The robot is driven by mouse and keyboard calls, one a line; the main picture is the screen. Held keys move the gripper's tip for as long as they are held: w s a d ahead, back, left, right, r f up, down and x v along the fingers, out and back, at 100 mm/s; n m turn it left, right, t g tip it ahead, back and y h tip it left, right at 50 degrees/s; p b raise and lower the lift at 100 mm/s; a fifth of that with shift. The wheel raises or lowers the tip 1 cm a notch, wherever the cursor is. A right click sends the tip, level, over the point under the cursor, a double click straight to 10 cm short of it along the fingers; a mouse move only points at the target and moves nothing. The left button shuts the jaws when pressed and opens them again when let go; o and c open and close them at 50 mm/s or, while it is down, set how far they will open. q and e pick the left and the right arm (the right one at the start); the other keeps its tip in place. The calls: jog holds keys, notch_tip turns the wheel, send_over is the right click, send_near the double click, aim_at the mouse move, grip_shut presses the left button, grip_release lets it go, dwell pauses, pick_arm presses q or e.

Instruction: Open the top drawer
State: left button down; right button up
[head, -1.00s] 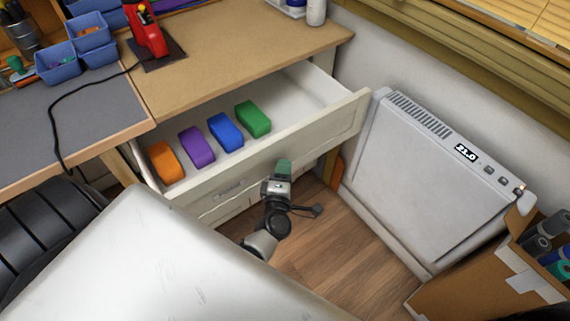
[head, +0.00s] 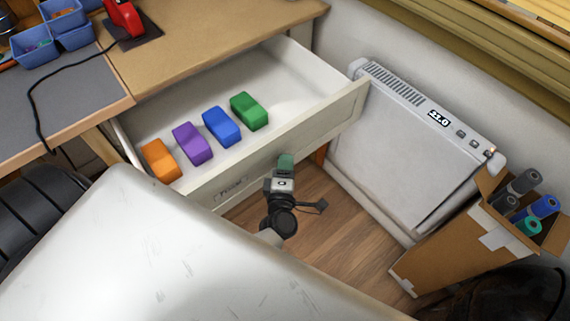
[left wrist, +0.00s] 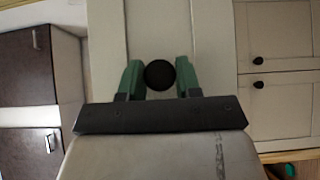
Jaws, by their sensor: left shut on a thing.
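The top drawer (head: 275,68) is a cream drawer under the wooden desk, pulled well out. Its front panel (head: 330,125) faces my left gripper (head: 286,163), whose green fingertips are at the outer face. In the left wrist view, the green fingers (left wrist: 160,78) sit on both sides of a round black knob (left wrist: 160,75) and are shut on it. The head view hides the knob. Inside the drawer lie several blocks: orange (head: 159,160), purple (head: 192,144), blue (head: 221,126) and green (head: 249,111). My right gripper is not in view.
A white heater (head: 385,145) stands against the wall to the right of the drawer. A cardboard box (head: 445,235) with rolls stands at the lower right. Wooden floor (head: 325,220) is clear between. A black chair (head: 40,200) is at the left.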

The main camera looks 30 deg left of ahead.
pick_arm(q)
jog(key=c, duration=0.8)
grip_release()
jog(key=p+v, duration=0.1)
jog(key=v, duration=0.9)
jog(key=shift+s+d, duration=0.1)
jog(key=shift+s, duration=0.3)
jog(key=shift+f, duration=0.1)
jog(key=s+d+f+m+g+h, duration=0.2)
jog(key=s+f+m+g+h, duration=0.15)
jog(key=f+m, duration=0.5)
jog(key=s+d+f+m+g+h, duration=0.25)
jog(key=f+m+h, duration=0.3)
jog(key=f, duration=0.65)
jog(key=s+a+f+m+g, duration=0.3)
jog(key=s+f, duration=0.2)
jog(key=s, duration=0.2)
jog(key=s+a+f+m+g+y, duration=0.1)
jog(key=s+a+f+m+g, duration=0.2)
jog(key=s, duration=0.4)
jog(key=s+a+f+m+g+y, duration=0.1)
jog(key=s+a+f+m+g, duration=0.2)
jog(key=s+f, duration=0.4)
jog(key=shift+s+a+f+m+g, duration=0.1)
jog(key=shift+a+m+g, duration=0.05)
jog(key=shift+a+m, duration=0.25)
jog(key=shift+s+a+m+g, duration=0.15)
jog(key=shift+a+m, duration=0.2)
jog(key=shift+m, duration=0.15)
